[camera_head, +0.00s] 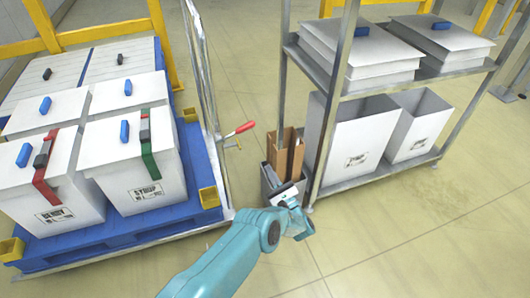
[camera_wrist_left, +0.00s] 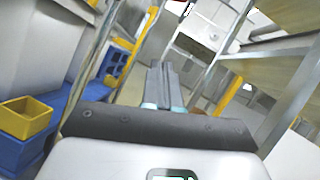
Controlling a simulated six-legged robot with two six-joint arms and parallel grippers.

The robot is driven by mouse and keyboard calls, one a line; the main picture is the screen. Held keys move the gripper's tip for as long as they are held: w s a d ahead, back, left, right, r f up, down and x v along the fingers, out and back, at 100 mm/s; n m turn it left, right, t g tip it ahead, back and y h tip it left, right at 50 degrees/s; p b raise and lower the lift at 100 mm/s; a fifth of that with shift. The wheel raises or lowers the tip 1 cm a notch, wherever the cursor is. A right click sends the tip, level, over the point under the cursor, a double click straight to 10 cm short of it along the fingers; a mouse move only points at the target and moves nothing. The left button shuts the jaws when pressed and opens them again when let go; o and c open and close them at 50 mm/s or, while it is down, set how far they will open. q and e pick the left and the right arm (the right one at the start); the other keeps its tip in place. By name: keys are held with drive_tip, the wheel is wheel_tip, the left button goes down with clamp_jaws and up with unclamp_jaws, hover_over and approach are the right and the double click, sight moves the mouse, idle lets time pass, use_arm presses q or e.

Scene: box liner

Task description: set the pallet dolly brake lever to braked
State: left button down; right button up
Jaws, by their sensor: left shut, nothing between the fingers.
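The pallet dolly (camera_head: 130,250) stands at the left with a blue pallet on it. Its brake lever has a red handle (camera_head: 240,130) that sticks out to the right from the dolly's upright frame (camera_head: 205,75), tilted slightly up. My left gripper (camera_head: 287,192) is in front of the grey bin, right of and nearer than the lever, and apart from it. In the left wrist view its fingers (camera_wrist_left: 163,85) are shut and empty. I cannot make out the lever for sure in that view. My right gripper is not in view.
White lidded boxes (camera_head: 130,145) with red and green straps stand on the blue pallet (camera_head: 180,212). A grey bin (camera_head: 270,178) with brown cardboard stands beside a metal shelf rack (camera_head: 375,185) holding white boxes. Clear floor lies between dolly and rack behind the bin.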

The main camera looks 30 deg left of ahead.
use_arm(q)
drive_tip(key=shift+s+d+r+t+y, duration=0.1)
drive_tip(key=shift+d+r+t+y, duration=0.2)
drive_tip(key=shift+d+r+y, duration=0.35)
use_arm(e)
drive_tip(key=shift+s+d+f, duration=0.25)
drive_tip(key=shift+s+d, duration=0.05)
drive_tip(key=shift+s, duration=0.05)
use_arm(q)
drive_tip(key=shift+a+n, duration=0.1)
drive_tip(key=shift+n, duration=0.2)
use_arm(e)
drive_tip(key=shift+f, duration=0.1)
use_arm(q)
drive_tip(key=s+r+b+x, duration=0.1)
drive_tip(key=r+b+x, duration=0.1)
drive_tip(key=x, duration=1)
drive_tip(key=shift+b, duration=0.65)
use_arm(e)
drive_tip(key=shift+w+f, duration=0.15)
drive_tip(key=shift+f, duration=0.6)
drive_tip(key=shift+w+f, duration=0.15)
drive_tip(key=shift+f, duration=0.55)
use_arm(q)
drive_tip(key=shift+s+r, duration=0.1)
drive_tip(key=shift+s, duration=0.05)
